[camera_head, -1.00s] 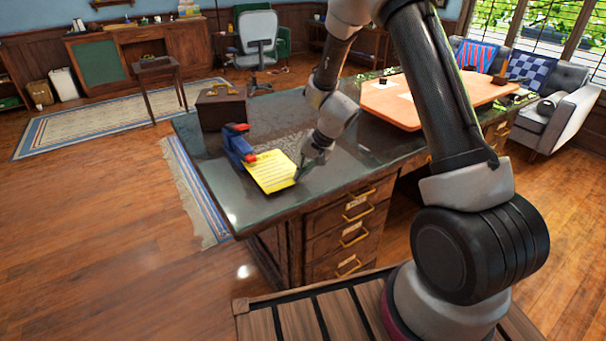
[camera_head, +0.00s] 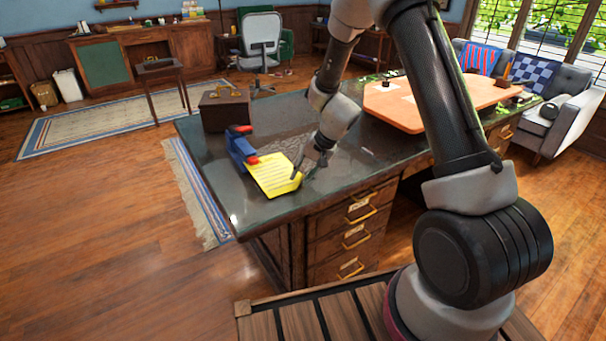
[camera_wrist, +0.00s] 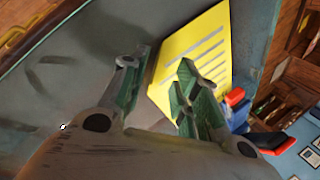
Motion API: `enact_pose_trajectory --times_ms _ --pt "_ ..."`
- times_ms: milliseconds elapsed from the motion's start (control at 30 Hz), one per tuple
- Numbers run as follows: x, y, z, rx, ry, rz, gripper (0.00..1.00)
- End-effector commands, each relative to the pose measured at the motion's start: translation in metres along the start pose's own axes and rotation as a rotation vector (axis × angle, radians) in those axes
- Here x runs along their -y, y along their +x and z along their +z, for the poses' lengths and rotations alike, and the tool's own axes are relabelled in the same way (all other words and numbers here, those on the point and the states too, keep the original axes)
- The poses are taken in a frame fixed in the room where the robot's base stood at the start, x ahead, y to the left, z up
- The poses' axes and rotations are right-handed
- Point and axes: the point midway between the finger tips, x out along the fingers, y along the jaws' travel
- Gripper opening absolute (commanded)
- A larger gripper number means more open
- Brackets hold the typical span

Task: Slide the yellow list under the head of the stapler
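The yellow list (camera_head: 271,174), a sheet with dark written lines, lies near the left end of the dark desk top. The blue and red stapler (camera_head: 240,146) stands at its left far edge; I cannot tell whether any paper is beneath its head. My gripper (camera_head: 310,167) is low over the desk at the list's right side. In the wrist view my gripper's two fingers (camera_wrist: 163,62) are apart. One finger overlaps the list (camera_wrist: 196,58), the other is over bare desk. The stapler (camera_wrist: 236,108) shows partly behind the finger.
A brown box with a handle (camera_head: 224,108) stands behind the stapler on the desk (camera_head: 207,165). An orange-brown board (camera_head: 400,108) lies on the right part. The desk's left edge is close to the stapler and list. The desk between list and board is clear.

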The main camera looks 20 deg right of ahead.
Motion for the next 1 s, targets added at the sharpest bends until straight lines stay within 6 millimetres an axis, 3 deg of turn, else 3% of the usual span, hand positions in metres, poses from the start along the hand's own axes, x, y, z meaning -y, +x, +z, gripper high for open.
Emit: enact_pose_trajectory --times_ms 267,700,1000 --pt "0.001 -0.011 -0.001 -0.002 -0.002 -0.001 0.3" --pt "0.001 -0.101 -0.001 -0.003 -0.001 -0.002 0.3" --pt "0.0 -0.12 0.0 0.001 0.0 0.001 0.3"
